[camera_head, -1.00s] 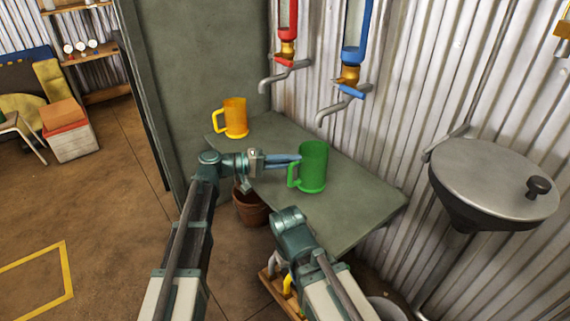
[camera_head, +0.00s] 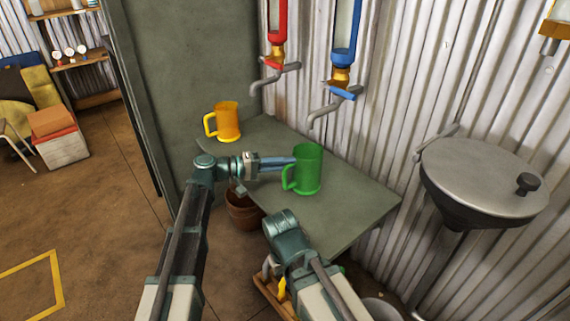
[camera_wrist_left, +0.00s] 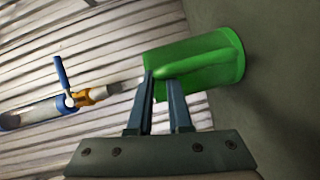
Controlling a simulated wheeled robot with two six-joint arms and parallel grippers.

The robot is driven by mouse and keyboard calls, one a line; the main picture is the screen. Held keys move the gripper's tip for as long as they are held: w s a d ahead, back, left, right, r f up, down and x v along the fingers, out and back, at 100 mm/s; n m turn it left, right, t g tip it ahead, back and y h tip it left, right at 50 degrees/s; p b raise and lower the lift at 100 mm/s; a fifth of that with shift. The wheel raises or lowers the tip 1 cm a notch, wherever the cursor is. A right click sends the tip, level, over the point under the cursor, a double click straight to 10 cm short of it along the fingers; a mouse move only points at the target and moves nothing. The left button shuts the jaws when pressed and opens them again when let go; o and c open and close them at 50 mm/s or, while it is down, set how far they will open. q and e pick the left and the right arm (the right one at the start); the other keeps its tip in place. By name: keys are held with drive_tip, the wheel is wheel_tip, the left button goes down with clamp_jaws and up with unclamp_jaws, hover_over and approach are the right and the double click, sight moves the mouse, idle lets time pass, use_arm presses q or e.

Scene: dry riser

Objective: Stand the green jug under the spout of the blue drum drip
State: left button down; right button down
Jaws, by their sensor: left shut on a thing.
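The green jug (camera_head: 309,170) is upright over the grey shelf (camera_head: 345,205), its handle toward the left; I cannot tell whether its base touches the shelf. My left gripper (camera_head: 292,162) is shut on the jug at its handle side. The left wrist view shows the fingers (camera_wrist_left: 160,88) against the jug (camera_wrist_left: 205,62). The blue drum drip (camera_head: 341,75) hangs on the corrugated wall, and its grey spout (camera_head: 318,116) points down above and slightly right of the jug. My right arm's front link shows low in the middle; its fingers are not visible.
An orange mug (camera_head: 227,122) stands on the shelf's back left, below the red drip (camera_head: 277,58). A round lidded grey basin (camera_head: 485,180) stands out at the right. A brown pot (camera_head: 243,212) is below the shelf. The shelf's front right is clear.

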use_arm(q)
drive_tip(key=shift+f, duration=0.2)
drive_tip(key=c, duration=0.8)
unclamp_jaws()
drive_tip(key=shift+o, duration=0.2)
drive_tip(key=s+a+r, duration=0.1)
drive_tip(key=a, duration=1.2)
drive_tip(key=shift+s+a+p, duration=0.35)
drive_tip(key=shift+s+p, duration=0.05)
drive_tip(key=shift+p, duration=0.05)
drive_tip(key=shift+r, duration=0.1)
